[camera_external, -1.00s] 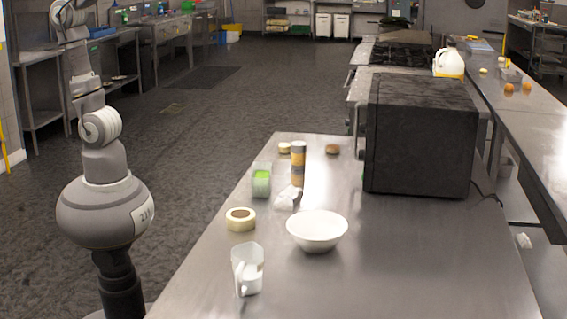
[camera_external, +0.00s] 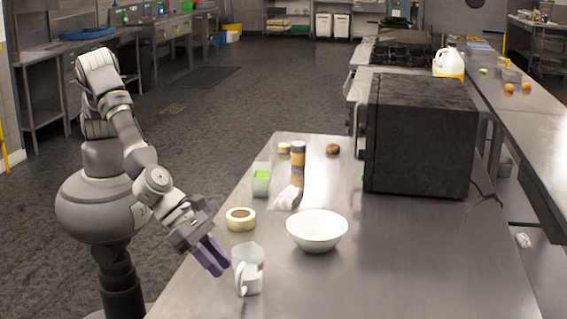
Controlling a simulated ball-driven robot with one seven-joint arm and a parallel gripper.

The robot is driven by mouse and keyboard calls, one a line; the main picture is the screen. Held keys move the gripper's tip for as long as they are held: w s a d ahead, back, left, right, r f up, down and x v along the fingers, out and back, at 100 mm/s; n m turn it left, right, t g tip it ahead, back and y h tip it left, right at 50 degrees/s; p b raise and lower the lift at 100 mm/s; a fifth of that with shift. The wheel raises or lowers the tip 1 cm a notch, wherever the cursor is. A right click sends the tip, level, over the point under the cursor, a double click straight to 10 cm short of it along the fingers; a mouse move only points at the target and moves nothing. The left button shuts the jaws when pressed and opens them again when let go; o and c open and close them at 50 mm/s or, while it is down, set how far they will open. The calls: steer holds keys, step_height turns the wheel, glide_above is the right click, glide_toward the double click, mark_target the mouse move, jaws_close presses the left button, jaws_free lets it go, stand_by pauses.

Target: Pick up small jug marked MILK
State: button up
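A small white jug (camera_external: 249,270) stands upright near the front left edge of the steel table, its handle at its lower left side. No MILK lettering can be read on it at this size. My gripper (camera_external: 214,258) has purple fingers and is just left of the jug, pointing down and to the right. A small gap seems to show between the two fingers, and nothing is between them. I cannot tell whether the fingertips touch the jug.
On the steel table (camera_external: 400,265) stand a white bowl (camera_external: 317,232) right of the jug, a roll of tape (camera_external: 240,220) behind it, a green-filled container (camera_external: 261,180), a crumpled white item (camera_external: 287,199), a tall shaker (camera_external: 298,160) and a black microwave (camera_external: 420,135). The front right is clear.

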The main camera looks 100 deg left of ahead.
steer(key=b+x, duration=0.1)
steer(key=x, duration=0.4)
steer(key=shift+d+f, duration=0.15)
steer(key=shift+f, duration=0.25)
steer(key=shift+r, duration=0.1)
jaws_close()
steer(key=shift+r, duration=0.15)
steer(key=shift+r+p, duration=0.75)
steer(key=shift+r, duration=0.7)
steer(key=s+a+r+b, duration=0.1)
steer(key=s+a+b, duration=0.4)
steer(key=s+a, duration=0.4)
steer(key=shift+s+a+r+b, duration=0.25)
steer(key=shift+s+r+b, duration=0.15)
steer(key=shift+s, duration=1.45)
